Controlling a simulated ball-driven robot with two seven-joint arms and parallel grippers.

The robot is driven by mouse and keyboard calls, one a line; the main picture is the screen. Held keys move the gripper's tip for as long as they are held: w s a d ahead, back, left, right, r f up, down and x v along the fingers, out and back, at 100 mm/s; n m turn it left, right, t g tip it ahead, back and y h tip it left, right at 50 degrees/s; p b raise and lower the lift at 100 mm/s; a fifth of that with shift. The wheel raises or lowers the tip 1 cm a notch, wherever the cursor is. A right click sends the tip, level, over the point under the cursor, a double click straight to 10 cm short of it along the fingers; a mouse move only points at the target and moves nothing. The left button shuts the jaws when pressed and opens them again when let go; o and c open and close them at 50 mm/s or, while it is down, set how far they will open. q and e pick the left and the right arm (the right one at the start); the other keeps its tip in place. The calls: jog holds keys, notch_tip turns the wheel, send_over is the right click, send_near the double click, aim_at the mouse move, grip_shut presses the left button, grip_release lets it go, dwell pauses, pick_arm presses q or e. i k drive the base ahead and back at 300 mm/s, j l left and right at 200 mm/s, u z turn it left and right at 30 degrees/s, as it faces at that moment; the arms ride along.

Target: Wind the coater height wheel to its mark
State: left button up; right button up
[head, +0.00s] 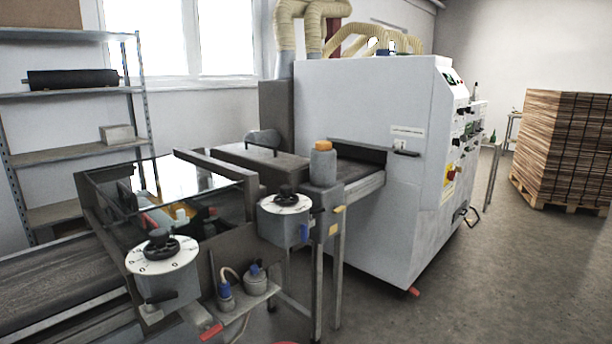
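Two black handwheels sit on white, marked dials on the coating machine. The nearer handwheel (161,246) is at the front left, on top of a grey box, with its dial (180,263) around it. The farther handwheel (285,198) is to its right, on a second grey box with a blue lever at its side. I cannot tell from the picture which one is the coater height wheel. The dial marks are too small to read. Neither of my grippers is in view.
A glass-topped coater housing (160,185) stands behind the near wheel. A dark conveyor belt (60,280) runs at left. A large white machine (360,150) stands behind. Blue-capped pots (256,280) sit below. A pallet of stacked boards (565,150) is at right; the floor between is clear.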

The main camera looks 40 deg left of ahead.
aim_at(286, 190)
jog(key=i+l+u, duration=0.1)
jog(key=i+u, duration=0.3)
jog(key=i+l+u, duration=0.2)
jog(key=i+u, duration=0.2)
jog(key=i+l+u, duration=0.4)
